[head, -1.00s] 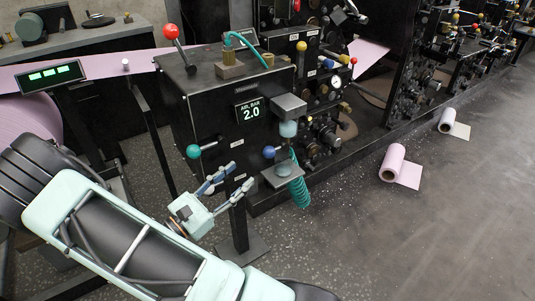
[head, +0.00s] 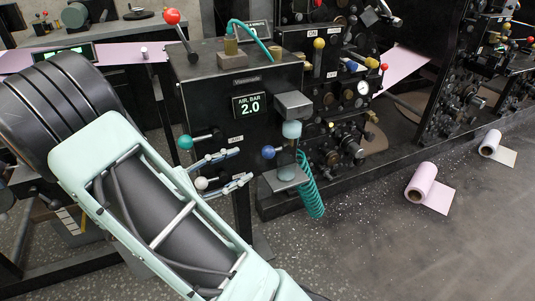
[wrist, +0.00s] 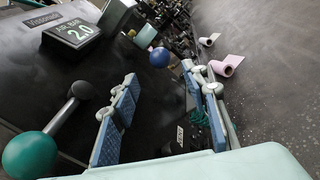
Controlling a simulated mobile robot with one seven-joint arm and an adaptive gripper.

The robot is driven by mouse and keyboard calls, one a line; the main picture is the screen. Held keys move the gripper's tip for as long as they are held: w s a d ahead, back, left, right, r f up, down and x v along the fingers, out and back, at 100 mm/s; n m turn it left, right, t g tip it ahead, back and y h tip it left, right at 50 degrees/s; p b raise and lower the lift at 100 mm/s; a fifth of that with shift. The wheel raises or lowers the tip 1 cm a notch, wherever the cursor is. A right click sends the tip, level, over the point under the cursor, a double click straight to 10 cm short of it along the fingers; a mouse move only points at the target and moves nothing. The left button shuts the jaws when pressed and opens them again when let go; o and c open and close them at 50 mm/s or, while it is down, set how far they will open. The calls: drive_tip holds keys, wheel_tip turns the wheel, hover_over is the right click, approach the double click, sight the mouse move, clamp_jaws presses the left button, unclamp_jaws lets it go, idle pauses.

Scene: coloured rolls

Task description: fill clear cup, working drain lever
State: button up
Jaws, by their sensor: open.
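My gripper (head: 244,165) is open and empty, its two blue-padded fingers apart in front of the black machine box. It also shows in the wrist view (wrist: 160,76). A lever with a blue ball (head: 268,153) lies just beyond the fingertips; the ball shows ahead of them in the wrist view (wrist: 159,57). A pale translucent cup (head: 291,130) sits under a grey block (head: 293,105), above a small grey shelf (head: 287,179). Whether it holds liquid is unclear. A teal-ball lever (head: 185,142) is left of the fingers.
The black box (head: 220,85) carries an "AIR BAR 2.0" display (head: 248,105) and a red-ball lever (head: 171,17) on top. A teal coiled hose (head: 311,190) hangs beside the shelf. Pink (head: 421,184) and white (head: 490,143) rolls lie on the otherwise open floor at right.

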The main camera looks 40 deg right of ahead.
sight(268, 147)
drive_tip(key=d+b, duration=0.1)
drive_tip(key=d, duration=0.4)
drive_tip(key=d+b, duration=0.1)
drive_tip(key=d, duration=0.3)
drive_tip(key=shift+s+d, duration=0.2)
drive_tip(key=shift+d, duration=0.15)
clamp_jaws()
drive_tip(key=shift+r+y+p, duration=0.4)
drive_tip(key=shift+r+p, duration=0.1)
drive_tip(key=shift+p, duration=0.55)
drive_tip(key=r+y+p, duration=0.1)
drive_tip(key=y+p, duration=0.1)
drive_tip(key=p, duration=0.2)
drive_tip(key=shift+s, duration=0.1)
drive_tip(key=y+p, duration=0.2)
drive_tip(key=p, duration=0.1)
drive_tip(key=shift+d+r+m, duration=0.2)
drive_tip(key=shift+r+m, duration=0.15)
drive_tip(key=shift+m, duration=0.05)
drive_tip(key=shift+f+y, duration=0.15)
drive_tip(key=shift+y, duration=0.15)
